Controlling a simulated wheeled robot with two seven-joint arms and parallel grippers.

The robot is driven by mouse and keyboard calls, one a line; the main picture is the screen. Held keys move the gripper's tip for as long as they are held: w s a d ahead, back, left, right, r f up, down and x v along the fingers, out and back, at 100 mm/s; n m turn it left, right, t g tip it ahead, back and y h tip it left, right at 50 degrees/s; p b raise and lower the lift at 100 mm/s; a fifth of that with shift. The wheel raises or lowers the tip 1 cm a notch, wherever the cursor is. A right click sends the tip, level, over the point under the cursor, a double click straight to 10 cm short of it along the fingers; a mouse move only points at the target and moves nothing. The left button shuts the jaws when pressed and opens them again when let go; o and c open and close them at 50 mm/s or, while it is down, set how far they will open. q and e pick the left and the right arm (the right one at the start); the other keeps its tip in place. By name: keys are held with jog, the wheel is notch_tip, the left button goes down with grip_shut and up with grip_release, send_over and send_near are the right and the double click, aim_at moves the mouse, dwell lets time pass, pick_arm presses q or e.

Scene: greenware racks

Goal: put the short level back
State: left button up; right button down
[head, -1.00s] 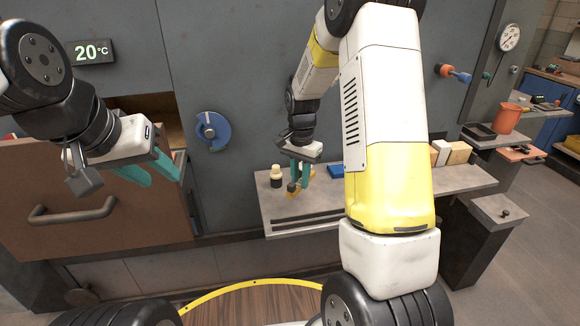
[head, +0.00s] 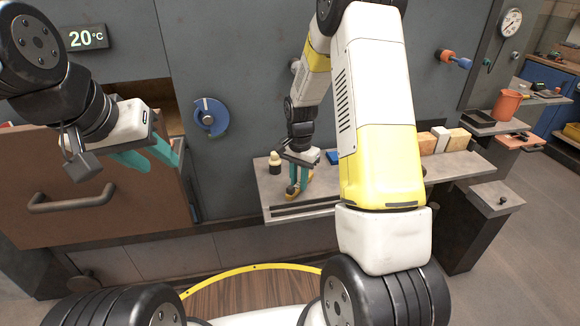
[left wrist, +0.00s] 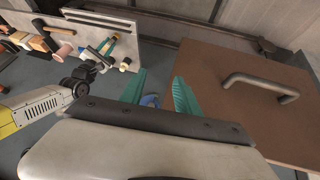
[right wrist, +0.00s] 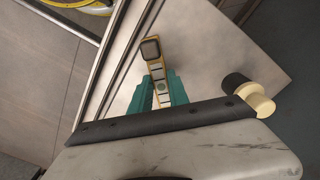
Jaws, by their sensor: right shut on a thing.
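The short level (right wrist: 155,70) is a yellow bar with pale and dark segments and a dark end, seen in the right wrist view. My right gripper (right wrist: 159,92) is shut on it. In the head view my right gripper (head: 298,188) is low over the left part of the grey shelf (head: 262,195), with a bit of the yellow level (head: 291,191) showing at its fingers. I cannot tell whether the level touches the shelf. My left gripper (head: 152,160) is open and empty in front of the brown drawer front; its parted fingers also show in the left wrist view (left wrist: 160,95).
A dark bottle with a cream top (head: 275,163) stands close beside my right gripper. A blue block (head: 333,157) and several tan and white blocks (head: 440,140) sit further right on the shelf. The brown drawer front (head: 90,195) with its handle stands out at the left.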

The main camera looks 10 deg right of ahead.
jog(key=shift+f, duration=0.6)
jog(key=c, duration=1.2)
grip_release()
jog(key=shift+o, duration=0.2)
notch_tip(320, 180, up, 9)
jog(key=shift+s+f, duration=0.1)
jog(key=s+r+n+t+y, duration=0.1)
jog(key=s+r, duration=0.2)
jog(key=r, duration=0.3)
jog(key=s+r+n+t, duration=0.1)
jog(key=s+r+n, duration=0.15)
jog(key=r, duration=0.25)
jog(key=s+a+r+n+t, duration=0.1)
jog(key=s+r+n+t, duration=0.1)
jog(key=s+r, duration=0.3)
jog(key=s+r+n+t+y, duration=0.1)
jog(key=s+r, duration=0.4)
jog(key=s, duration=0.8)
jog(key=n+t, duration=0.1)
jog(key=n, duration=0.1)
jog(key=shift+a+n, duration=0.35)
jog(key=shift+a, duration=0.05)
